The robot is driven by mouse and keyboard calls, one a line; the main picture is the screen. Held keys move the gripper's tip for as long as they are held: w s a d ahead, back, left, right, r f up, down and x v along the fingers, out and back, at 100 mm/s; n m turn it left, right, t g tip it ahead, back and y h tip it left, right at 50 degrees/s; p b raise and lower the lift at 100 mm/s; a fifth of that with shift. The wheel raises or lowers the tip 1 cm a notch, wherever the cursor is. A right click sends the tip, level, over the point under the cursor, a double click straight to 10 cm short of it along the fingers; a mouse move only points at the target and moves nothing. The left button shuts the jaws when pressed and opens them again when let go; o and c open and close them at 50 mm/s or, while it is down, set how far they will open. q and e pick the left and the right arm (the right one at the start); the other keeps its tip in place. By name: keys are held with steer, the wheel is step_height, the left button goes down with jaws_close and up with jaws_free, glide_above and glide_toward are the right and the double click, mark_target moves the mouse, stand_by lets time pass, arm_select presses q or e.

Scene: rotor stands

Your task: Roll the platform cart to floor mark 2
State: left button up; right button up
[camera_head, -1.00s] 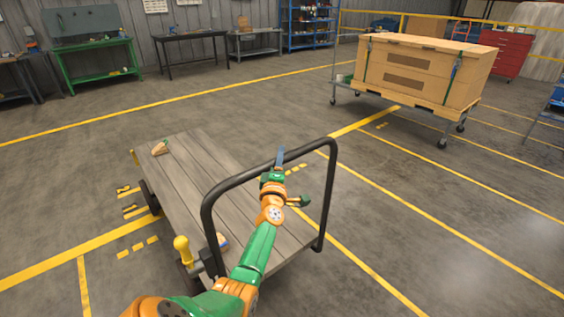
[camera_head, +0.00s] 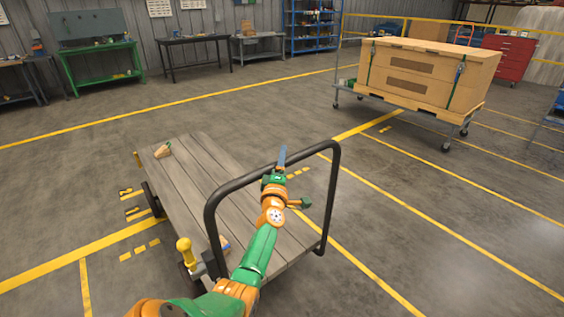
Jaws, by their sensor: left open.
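The platform cart (camera_head: 185,180) has a grey plank deck and a black tubular push handle (camera_head: 334,190) at its near right end. A yellow-knobbed lever (camera_head: 184,250) stands at its near left corner. My left gripper (camera_head: 281,160) is open at the handle's top bar; its tips overlap the bar in view, and I cannot tell whether they touch it. My left forearm crosses in front of the deck and handle. Yellow floor dashes show left of the cart (camera_head: 140,248) and beyond the handle (camera_head: 298,173); I cannot tell which is mark 2. My right gripper is out of view.
A wooden block (camera_head: 163,150) lies on the deck. A wheeled rack with a large crate (camera_head: 425,75) stands at back right. Benches line the back wall. The floor behind the cart is clear.

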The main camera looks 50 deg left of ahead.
arm_select(q)
steer(key=shift+s+d, duration=0.2)
steer(key=shift+d, duration=0.05)
steer(key=p+v, duration=0.2)
steer(key=v, duration=0.4)
steer(key=shift+s, duration=0.25)
steer(key=shift+f, duration=0.15)
